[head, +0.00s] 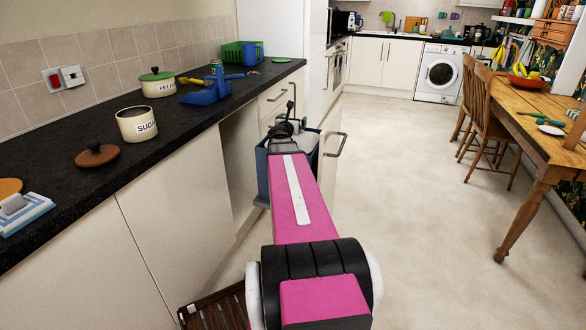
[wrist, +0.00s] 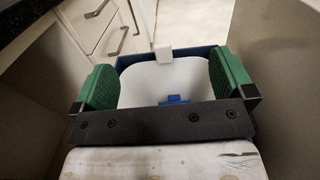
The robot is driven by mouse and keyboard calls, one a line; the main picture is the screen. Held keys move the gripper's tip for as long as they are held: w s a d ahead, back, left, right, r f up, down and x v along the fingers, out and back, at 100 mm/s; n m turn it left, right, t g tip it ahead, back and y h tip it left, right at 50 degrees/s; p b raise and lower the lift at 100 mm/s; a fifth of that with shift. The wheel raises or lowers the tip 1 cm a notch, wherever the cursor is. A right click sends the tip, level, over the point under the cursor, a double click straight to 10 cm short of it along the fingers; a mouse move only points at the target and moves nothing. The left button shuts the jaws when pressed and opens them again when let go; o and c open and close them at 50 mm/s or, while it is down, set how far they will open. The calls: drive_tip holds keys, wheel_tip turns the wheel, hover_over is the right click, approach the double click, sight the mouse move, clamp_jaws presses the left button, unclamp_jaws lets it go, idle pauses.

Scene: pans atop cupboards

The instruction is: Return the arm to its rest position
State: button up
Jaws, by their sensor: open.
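My arm (head: 303,205) is pink and stretches forward from the bottom of the head view, low beside the counter. In the wrist view my gripper (wrist: 164,78) has its green pads spread wide apart with nothing held between them. It is above or at the mouth of a blue bin (wrist: 195,53) with a pale inside. The bin also shows in the head view (head: 262,178), partly hidden behind my arm. The gripper's tips are hard to make out in the head view. A small blue piece (wrist: 174,99) shows between the pads.
A dark counter (head: 80,178) runs along the left with a sugar pot (head: 138,128), a brown lid (head: 97,155) and a blue dustpan (head: 208,93). Drawers (head: 275,95) stand close beside the bin. Open floor (head: 400,190) lies right, before a wooden table (head: 520,110) and chairs.

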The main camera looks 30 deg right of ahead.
drive_tip(key=v, duration=0.3)
drive_tip(key=shift+s, duration=0.1)
drive_tip(key=a+f+n+y, duration=0.4)
drive_tip(key=a+n+y, duration=0.1)
drive_tip(key=a+n, duration=0.4)
drive_tip(key=w+a+f+n+y, duration=0.1)
drive_tip(key=a+f+n+y, duration=0.35)
drive_tip(key=a+n, duration=0.45)
drive_tip(key=a+f+n+y, duration=0.5)
drive_tip(key=a+n, duration=0.4)
drive_tip(key=s+a+f+n+g, duration=0.5)
drive_tip(key=s+f+n+g, duration=0.1)
drive_tip(key=s+n, duration=0.3)
drive_tip(key=s+a+f+n+g+h, duration=0.1)
drive_tip(key=s+a+f+n+g, duration=0.4)
drive_tip(key=s+n, duration=0.4)
drive_tip(key=shift+s+f+g, duration=0.4)
drive_tip(key=shift+f+g, duration=0.2)
drive_tip(key=shift+f, duration=0.25)
